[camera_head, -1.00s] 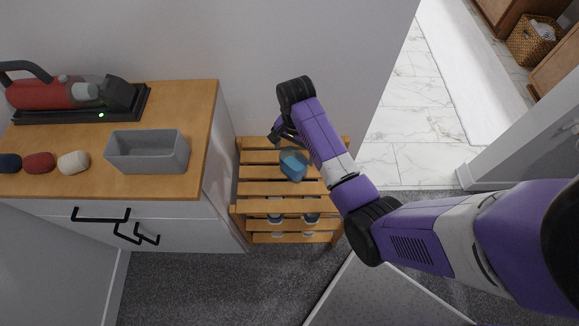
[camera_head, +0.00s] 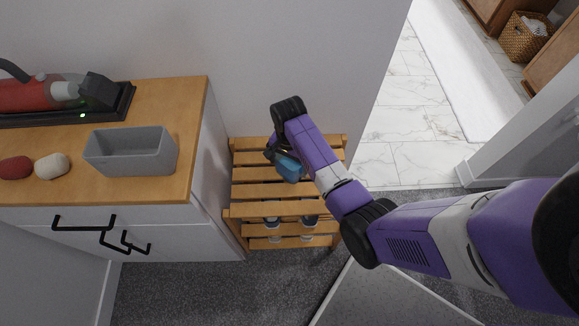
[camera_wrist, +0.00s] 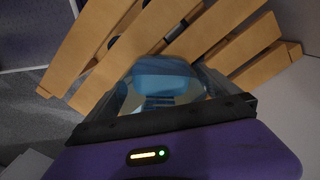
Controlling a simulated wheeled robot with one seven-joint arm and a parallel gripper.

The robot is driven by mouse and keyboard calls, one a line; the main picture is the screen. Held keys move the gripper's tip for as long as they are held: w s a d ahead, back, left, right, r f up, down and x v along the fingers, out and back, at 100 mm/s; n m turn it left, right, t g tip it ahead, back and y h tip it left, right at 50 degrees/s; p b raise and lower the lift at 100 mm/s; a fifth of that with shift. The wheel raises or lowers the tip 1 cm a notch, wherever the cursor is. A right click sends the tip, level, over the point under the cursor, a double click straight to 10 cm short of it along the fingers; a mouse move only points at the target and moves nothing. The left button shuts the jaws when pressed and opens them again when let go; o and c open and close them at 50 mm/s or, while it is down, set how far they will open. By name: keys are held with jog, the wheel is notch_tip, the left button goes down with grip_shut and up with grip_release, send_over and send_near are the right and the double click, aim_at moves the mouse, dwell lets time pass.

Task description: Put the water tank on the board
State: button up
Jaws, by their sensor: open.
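The water tank (camera_head: 289,168), a small blue, partly clear vessel, is at the top of the slatted wooden rack, partly covered by my gripper (camera_head: 273,155) in the head view. In the wrist view the tank (camera_wrist: 165,70) lies between the fingertips of my gripper (camera_wrist: 163,90). The jaws are open around it, and a firm contact does not show. I cannot tell whether the tank touches the slats. No separate thing is clearly a board; the wooden cabinet top (camera_head: 185,108) is a flat surface at the left.
The slatted rack (camera_head: 250,190) stands beside the cabinet, with shoes (camera_head: 309,222) on its lower level. A grey bin (camera_head: 130,155), rolled cloths (camera_head: 52,166) and a red handheld vacuum (camera_head: 25,96) on a black dock (camera_head: 125,103) occupy the cabinet top. A wall is close behind the rack.

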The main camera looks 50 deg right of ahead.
aim_at(290, 165)
jog(key=shift+f, duration=1.35)
jog(key=c, duration=1.2)
jog(key=shift+c, duration=0.5)
jog(key=shift+r, duration=0.1)
